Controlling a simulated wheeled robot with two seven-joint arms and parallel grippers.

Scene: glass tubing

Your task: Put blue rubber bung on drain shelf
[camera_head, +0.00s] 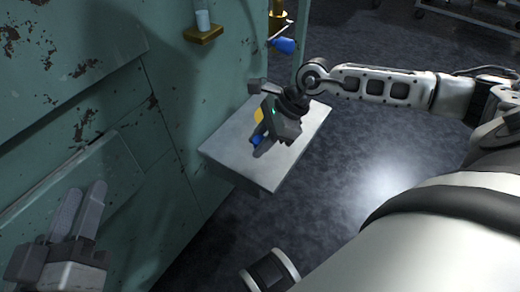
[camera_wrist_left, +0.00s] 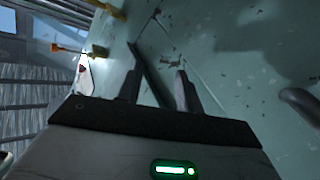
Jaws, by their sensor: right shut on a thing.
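The grey shelf (camera_head: 305,128), which looks like the drain shelf, juts out from the green cabinet in the head view. My right gripper (camera_head: 261,146) is over the shelf, pointing down. It is shut on a blue thing (camera_head: 256,140), which looks like the blue rubber bung and is mostly hidden by the fingers. I cannot tell whether it touches the shelf. My left gripper (camera_head: 85,190) is open and empty in front of the cabinet at lower left. Its two fingers stand apart in the left wrist view (camera_wrist_left: 158,80).
A yellow thing (camera_head: 259,115) shows behind my right gripper. A pale blue cup (camera_head: 203,20) stands on a yellow bracket (camera_head: 204,34) on the cabinet. Another blue thing (camera_head: 284,45) is by a brass fitting (camera_head: 278,14). Dark floor lies right of the shelf.

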